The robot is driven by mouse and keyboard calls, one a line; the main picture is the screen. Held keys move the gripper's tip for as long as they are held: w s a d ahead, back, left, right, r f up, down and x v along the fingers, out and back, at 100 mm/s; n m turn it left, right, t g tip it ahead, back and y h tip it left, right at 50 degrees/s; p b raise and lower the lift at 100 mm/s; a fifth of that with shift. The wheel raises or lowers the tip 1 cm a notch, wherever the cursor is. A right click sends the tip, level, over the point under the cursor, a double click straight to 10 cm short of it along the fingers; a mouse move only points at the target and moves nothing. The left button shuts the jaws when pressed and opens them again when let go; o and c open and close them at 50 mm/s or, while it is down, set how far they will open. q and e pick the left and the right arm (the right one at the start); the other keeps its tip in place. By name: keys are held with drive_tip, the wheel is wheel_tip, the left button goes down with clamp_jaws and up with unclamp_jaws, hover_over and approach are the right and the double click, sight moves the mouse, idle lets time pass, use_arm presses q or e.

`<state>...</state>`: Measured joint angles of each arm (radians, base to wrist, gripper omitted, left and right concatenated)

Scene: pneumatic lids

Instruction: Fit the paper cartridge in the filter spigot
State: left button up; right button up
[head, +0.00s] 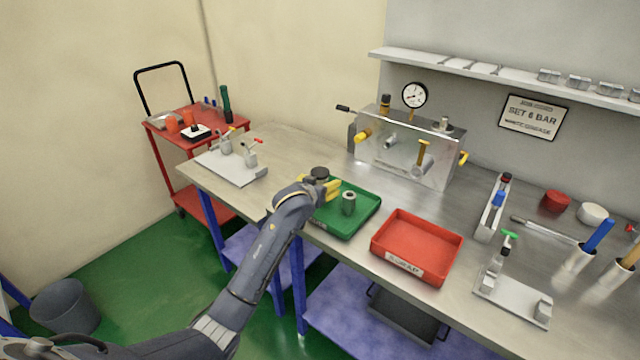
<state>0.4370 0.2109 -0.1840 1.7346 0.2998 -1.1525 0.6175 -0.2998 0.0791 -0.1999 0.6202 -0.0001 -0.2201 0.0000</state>
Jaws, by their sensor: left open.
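My left gripper (335,189), with yellow fingers, is open just behind and left of this cylinder, over the tray's far left part. I see nothing between its fingers. Behind the trays stands a clear-fronted metal manifold (440,176) with a pressure gauge (414,95), yellow fittings, a pale stub (390,142) and a tan upright fitting (422,160). I cannot tell which of these is the filter spigot. My right gripper is out of view.
A red tray labelled scrap (414,268) sits right of the green one. A white plate with small fittings (231,166) lies at the bench's left end. A clamp fixture (513,299) and tool holders (579,259) stand at right. The bench between manifold and trays is clear.

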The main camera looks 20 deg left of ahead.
use_arm(q)
drive_tip(key=shift+w+f, duration=0.15)
drive_tip(key=shift+w, duration=0.25)
drive_tip(key=c, duration=1.3)
